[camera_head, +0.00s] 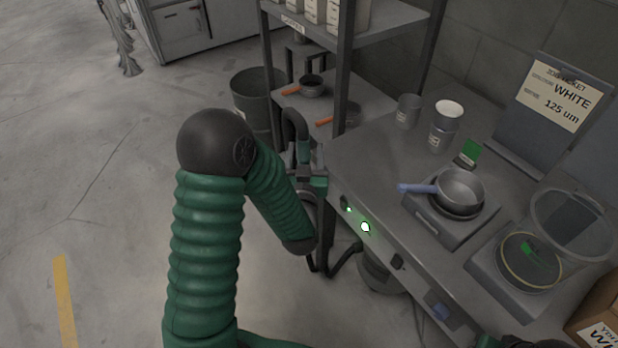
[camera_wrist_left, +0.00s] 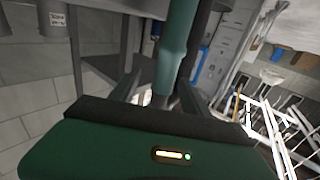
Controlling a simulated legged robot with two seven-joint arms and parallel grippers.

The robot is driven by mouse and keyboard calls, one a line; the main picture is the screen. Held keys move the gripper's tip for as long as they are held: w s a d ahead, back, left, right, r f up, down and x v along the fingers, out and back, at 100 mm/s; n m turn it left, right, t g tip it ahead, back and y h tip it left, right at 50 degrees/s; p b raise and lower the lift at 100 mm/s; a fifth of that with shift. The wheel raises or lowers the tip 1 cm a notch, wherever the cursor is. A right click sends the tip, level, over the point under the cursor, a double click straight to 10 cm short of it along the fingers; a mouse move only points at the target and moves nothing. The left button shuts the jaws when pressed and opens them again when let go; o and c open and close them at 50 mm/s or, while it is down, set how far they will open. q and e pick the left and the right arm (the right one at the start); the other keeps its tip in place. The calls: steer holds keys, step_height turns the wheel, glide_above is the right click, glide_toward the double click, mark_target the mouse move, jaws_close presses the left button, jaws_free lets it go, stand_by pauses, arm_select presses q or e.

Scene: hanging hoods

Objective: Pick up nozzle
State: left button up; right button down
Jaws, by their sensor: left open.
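My left gripper (camera_head: 312,178) is at the left end of the workbench, partly hidden behind my green-sleeved arm. In the left wrist view its two dark fingers (camera_wrist_left: 162,98) are open and apart. A teal tube with a dark lower end, seemingly the nozzle (camera_wrist_left: 177,48), stands in line with the gap between the fingers. I cannot tell whether they touch it. In the head view a dark curved hose (camera_head: 293,122) rises beside the gripper, and the nozzle cannot be told clearly from the gripper there.
The workbench (camera_head: 375,165) holds a pan (camera_head: 460,188) on a hot plate, cups (camera_head: 445,125) and a sieve (camera_head: 530,260). A metal shelf (camera_head: 395,18) stands behind the gripper. A grey bin (camera_head: 257,98) is by it.

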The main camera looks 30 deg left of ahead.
arm_select(q)
steer(key=w+a, duration=0.1)
steer(key=w+a+f, duration=0.1)
steer(key=a, duration=0.1)
steer(key=w+a, duration=0.1)
steer(key=shift+w+a+f+b, duration=0.25)
steer(key=shift+w+f+b, duration=0.05)
steer(key=shift+b, duration=0.05)
steer(key=shift+w+d+r, duration=0.4)
steer(key=shift+w+d, duration=0.2)
steer(key=shift+w, duration=0.2)
steer(key=shift+d, duration=0.15)
steer(key=shift+s, duration=0.1)
steer(key=shift+c, duration=0.8)
steer(key=shift+a+f, duration=0.2)
steer(key=shift+a, duration=0.5)
steer(key=c, duration=0.7)
steer(key=shift+c, duration=1.4)
steer(key=shift+d+r, duration=0.15)
steer(key=shift+d, duration=0.25)
jaws_close()
arm_select(e)
steer(key=shift+a+f, duration=0.1)
steer(key=shift+a, duration=0.55)
